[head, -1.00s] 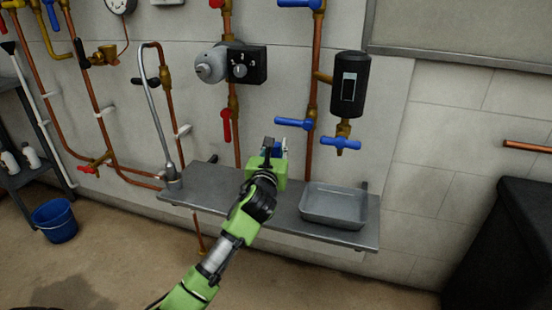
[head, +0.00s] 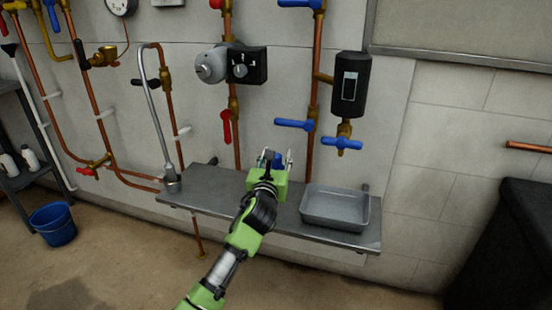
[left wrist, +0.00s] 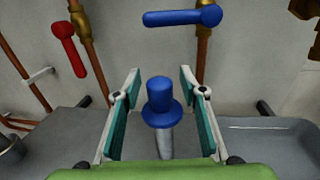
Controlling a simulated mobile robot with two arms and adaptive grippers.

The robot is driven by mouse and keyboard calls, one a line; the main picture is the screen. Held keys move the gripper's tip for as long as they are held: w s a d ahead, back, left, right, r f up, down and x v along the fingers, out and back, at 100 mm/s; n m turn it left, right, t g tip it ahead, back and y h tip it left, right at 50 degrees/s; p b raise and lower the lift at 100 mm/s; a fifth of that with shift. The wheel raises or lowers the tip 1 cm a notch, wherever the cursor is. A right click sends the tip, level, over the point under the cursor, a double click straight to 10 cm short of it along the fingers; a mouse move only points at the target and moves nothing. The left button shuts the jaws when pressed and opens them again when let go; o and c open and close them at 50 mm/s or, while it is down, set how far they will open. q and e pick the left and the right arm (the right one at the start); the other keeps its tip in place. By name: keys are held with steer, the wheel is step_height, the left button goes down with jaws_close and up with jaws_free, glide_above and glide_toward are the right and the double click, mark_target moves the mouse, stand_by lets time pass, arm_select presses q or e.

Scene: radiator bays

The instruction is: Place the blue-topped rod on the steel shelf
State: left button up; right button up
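The blue-topped rod (left wrist: 160,100) shows between the fingers of my left gripper (left wrist: 160,105) in the left wrist view. Its blue cap and collar sit on a pale shaft, whose lower end is hidden. The fingers are spread, with a gap on each side of the rod. In the head view my left gripper (head: 278,160) is over the steel shelf (head: 222,188), left of the tray, and a bit of blue shows between its fingers. I cannot tell whether the rod's foot touches the shelf. My right gripper is out of view.
A grey tray (head: 335,209) sits on the shelf's right part. A curved tap (head: 160,120) stands at its left end. Copper pipes, a red lever (head: 227,127) and a blue lever (head: 294,124) are on the wall behind. The shelf between tap and gripper is clear.

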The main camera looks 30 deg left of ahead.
arm_select(q)
steer(key=shift+r, duration=0.25)
steer(key=p+v, duration=0.2)
steer(key=v, duration=1)
steer(key=s+d+f+n+g+h, duration=0.2)
steer(key=s+d+f+n+g, duration=0.1)
steer(key=s+f+n, duration=0.5)
steer(key=s+d+f+n+g+h, duration=0.1)
steer(key=s+d+f+n+g, duration=0.3)
steer(key=f+n, duration=0.5)
steer(key=s+d+f+n+g+h, duration=0.1)
steer(key=s+d+f+n+g, duration=0.1)
steer(key=s, duration=0.4)
steer(key=s+d+f+n+g+h, duration=0.1)
steer(key=s+d+f+n+g, duration=0.1)
steer(key=s+n, duration=0.4)
steer(key=s+d+f+n+g+h, duration=0.2)
steer(key=s+d+f+n, duration=0.2)
steer(key=s, duration=0.3)
steer(key=shift+s+d+f+n, duration=0.2)
steer(key=shift+d+f+n, duration=0.1)
steer(key=shift+f, duration=0.6)
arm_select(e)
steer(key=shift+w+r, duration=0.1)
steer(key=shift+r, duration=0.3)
